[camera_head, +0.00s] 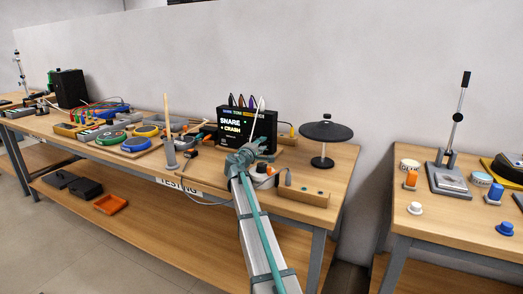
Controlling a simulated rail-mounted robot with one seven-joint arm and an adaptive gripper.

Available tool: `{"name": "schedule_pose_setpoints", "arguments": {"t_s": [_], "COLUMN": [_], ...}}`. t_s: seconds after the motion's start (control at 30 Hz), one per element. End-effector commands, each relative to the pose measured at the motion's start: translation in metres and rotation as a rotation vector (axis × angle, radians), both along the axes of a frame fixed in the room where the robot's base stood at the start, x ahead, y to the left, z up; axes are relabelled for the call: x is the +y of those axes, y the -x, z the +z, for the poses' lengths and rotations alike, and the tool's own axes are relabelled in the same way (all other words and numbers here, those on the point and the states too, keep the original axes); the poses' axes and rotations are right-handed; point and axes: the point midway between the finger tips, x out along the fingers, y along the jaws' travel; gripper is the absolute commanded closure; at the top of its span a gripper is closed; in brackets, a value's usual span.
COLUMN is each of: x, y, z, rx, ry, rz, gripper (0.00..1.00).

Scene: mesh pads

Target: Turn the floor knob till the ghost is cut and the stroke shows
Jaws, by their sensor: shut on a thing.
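A black drum module (224,137) stands near the back of the long wooden bench. My gripper (246,155) is at the module's lower right front and is shut. The floor knob is hidden behind my gripper and arm, so its pointer and setting cannot be seen. I cannot make out from this view whether a ghost or a stroke is displayed.
A black round pad (327,131) on a stand is right of the module. A wooden block (303,195) lies at the bench's front right. A drumstick (167,116) stands upright in a grey holder on the left. A second bench (455,226) is at right, beyond a gap.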

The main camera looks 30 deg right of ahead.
Motion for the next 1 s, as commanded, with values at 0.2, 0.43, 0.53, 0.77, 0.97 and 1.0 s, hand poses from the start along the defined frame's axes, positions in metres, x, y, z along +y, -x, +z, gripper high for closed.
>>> {"name": "schedule_pose_setpoints", "arguments": {"t_s": [0.2,0.43,0.53,0.77,0.97,1.0], "x": [-0.0002,-0.0002,-0.0002,-0.0002,-0.0002,-0.0001], "y": [0.0005,0.0005,0.0005,0.0002,0.0001,0.0000], "z": [-0.0001,0.0000,0.0000,-0.0001,0.0017,0.0038], "rx": [-0.012,-0.012,-0.011,-0.011,-0.011,-0.011], "ry": [-0.010,-0.009,-0.009,-0.008,-0.008,-0.008], "rz": [-0.001,-0.001,-0.001,-0.001,0.000,0.000], "gripper": [1.00,1.00,0.62,0.46,0.46,0.46]}}
